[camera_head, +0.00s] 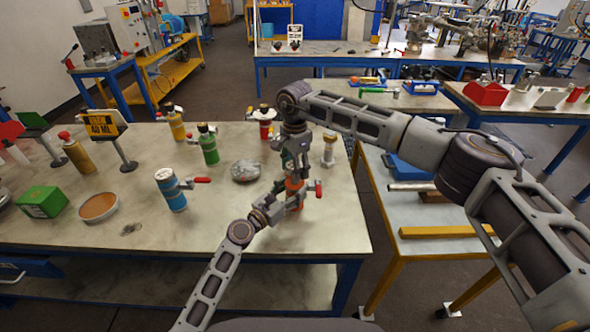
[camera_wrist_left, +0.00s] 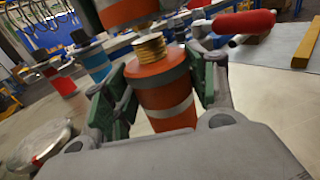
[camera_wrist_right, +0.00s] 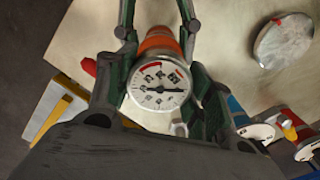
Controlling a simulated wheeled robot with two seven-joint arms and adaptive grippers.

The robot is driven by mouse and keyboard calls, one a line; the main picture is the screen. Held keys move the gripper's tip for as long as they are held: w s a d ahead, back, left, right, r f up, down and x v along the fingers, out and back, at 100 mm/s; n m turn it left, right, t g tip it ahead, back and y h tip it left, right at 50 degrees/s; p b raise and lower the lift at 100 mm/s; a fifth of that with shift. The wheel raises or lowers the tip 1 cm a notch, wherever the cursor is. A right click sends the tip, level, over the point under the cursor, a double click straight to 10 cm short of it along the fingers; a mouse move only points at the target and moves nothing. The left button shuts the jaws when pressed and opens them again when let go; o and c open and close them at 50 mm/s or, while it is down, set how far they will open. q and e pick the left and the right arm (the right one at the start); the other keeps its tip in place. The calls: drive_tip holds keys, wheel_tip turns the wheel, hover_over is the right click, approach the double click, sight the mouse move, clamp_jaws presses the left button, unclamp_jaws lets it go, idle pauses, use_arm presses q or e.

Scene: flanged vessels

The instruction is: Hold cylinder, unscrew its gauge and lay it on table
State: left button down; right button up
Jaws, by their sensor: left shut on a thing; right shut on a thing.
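An orange cylinder (camera_head: 294,184) with pale bands stands upright near the table's right side, a red handle at its side. My left gripper (camera_head: 288,198) is shut around its body, and its green-padded fingers show on both sides in the left wrist view. A brass threaded neck (camera_wrist_left: 150,46) is exposed on top. Another orange banded piece (camera_wrist_left: 124,12) hangs just above and left of the neck, seemingly clear of it. My right gripper (camera_head: 296,150) points down above the cylinder, shut on the gauge (camera_wrist_right: 160,86), whose white dial faces the wrist camera. The head view mostly hides the gauge.
A silver disc (camera_head: 246,171) lies left of the cylinder. Blue (camera_head: 171,190), green (camera_head: 208,149), red (camera_head: 265,128) and pale (camera_head: 329,154) vessels stand around. A green box (camera_head: 43,201) and round brown dish (camera_head: 98,207) are far left. The table's front middle (camera_head: 200,235) is clear.

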drive_tip(key=shift+r, duration=1.65)
use_arm(q)
drive_tip(key=shift+c, duration=2)
unclamp_jaws()
drive_tip(key=shift+s, duration=0.1)
drive_tip(key=v, duration=1.2)
